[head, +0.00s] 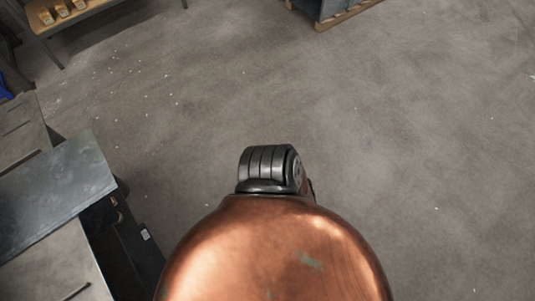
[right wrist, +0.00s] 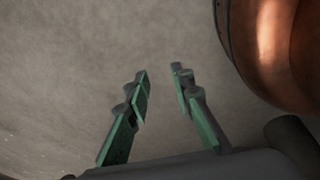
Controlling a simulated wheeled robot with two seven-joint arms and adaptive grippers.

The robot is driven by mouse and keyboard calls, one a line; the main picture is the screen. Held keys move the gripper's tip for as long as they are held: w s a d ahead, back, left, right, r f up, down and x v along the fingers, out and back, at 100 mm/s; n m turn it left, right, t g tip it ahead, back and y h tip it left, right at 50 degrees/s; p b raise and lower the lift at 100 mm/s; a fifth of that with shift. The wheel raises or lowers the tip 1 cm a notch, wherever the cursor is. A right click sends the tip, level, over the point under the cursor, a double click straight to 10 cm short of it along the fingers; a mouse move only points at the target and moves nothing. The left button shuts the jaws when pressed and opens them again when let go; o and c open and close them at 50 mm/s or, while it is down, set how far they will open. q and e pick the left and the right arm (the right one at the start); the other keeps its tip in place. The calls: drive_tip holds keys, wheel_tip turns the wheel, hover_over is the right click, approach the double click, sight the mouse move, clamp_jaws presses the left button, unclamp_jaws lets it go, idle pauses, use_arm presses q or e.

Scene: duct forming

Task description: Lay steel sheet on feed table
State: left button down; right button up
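A flat, blue-grey panel that looks like the steel sheet (head: 55,190) lies at the left edge of the head view. Grey flat surfaces show on both sides of it, and I cannot tell for certain which is the feed table. The panel's left end is cut off by the picture edge. My right gripper (right wrist: 160,85) shows in the right wrist view with its green-faced fingers apart and nothing between them, above bare floor. Neither gripper shows in the head view, and my left gripper is out of sight.
A dark machine side (head: 130,240) stands below the panel's right end. A wooden bench (head: 75,15) with small yellowish items is at the top left. A pallet (head: 345,15) with a dark load is at the top. The concrete floor (head: 420,130) at centre and right is clear.

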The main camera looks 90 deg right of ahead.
drive_tip(key=s+a+f+m+g, duration=0.1)
drive_tip(key=s+f+m, duration=0.1)
drive_tip(key=s, duration=0.8)
drive_tip(key=shift+s+a+f+g+y, duration=0.15)
drive_tip(key=shift+s+f+g+y, duration=0.15)
drive_tip(key=shift+s+f, duration=0.1)
drive_tip(key=shift+s, duration=0.1)
